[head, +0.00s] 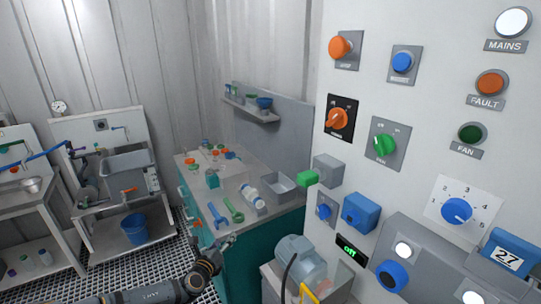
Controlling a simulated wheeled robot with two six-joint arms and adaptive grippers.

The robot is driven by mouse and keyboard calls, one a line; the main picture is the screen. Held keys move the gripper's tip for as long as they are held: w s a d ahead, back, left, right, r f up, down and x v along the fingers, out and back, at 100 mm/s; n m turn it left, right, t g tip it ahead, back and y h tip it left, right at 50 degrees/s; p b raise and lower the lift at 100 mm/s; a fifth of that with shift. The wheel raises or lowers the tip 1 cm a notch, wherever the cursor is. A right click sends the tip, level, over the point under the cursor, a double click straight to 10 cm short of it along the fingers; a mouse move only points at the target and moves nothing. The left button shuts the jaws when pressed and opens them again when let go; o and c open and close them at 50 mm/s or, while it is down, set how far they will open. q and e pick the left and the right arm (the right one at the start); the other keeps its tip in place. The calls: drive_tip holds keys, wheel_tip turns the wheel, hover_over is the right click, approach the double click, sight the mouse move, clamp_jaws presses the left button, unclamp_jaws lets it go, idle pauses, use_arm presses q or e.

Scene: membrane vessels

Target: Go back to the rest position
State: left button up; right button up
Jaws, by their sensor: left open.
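My left arm comes in along the bottom edge from the left, and its wrist bends upward. My left gripper (228,241) is open, with nothing seen between its fingers. It is small in the picture, in front of the teal cabinet's front corner, below the blue and green tools on the bench top. It appears apart from the control panel (409,150) at the right. My right gripper is not in the head view.
The bench (258,217) holds a white bottle (253,196), a grey tray (279,184) and a green wrench (233,208). A grey motor-like unit (299,258) stands right of my gripper. A blue bucket (134,229) is under the sink stand (106,206). Grated floor (150,268) lies clear at left.

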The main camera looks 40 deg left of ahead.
use_arm(q)
drive_tip(key=s+a+f+n+g, duration=0.1)
drive_tip(key=s+f+n+g, duration=0.3)
drive_tip(key=s+f+n, duration=0.55)
drive_tip(key=s+a+f+n+g, duration=0.2)
drive_tip(key=s+f+g, duration=0.35)
drive_tip(key=f, duration=0.85)
drive_tip(key=s+d+f+n+g+h, duration=0.25)
drive_tip(key=s+d+f+n, duration=0.45)
drive_tip(key=s+d+f, duration=0.65)
drive_tip(key=s+d+f+n+h, duration=0.1)
drive_tip(key=s+d+f+n, duration=0.1)
drive_tip(key=d, duration=0.5)
drive_tip(key=s+d+f+n+h, duration=0.2)
drive_tip(key=s+d+f+n, duration=0.1)
drive_tip(key=d, duration=0.5)
drive_tip(key=shift+s+d+f+g, duration=0.2)
drive_tip(key=shift+s+f+g, duration=0.2)
drive_tip(key=shift+s+f, duration=0.4)
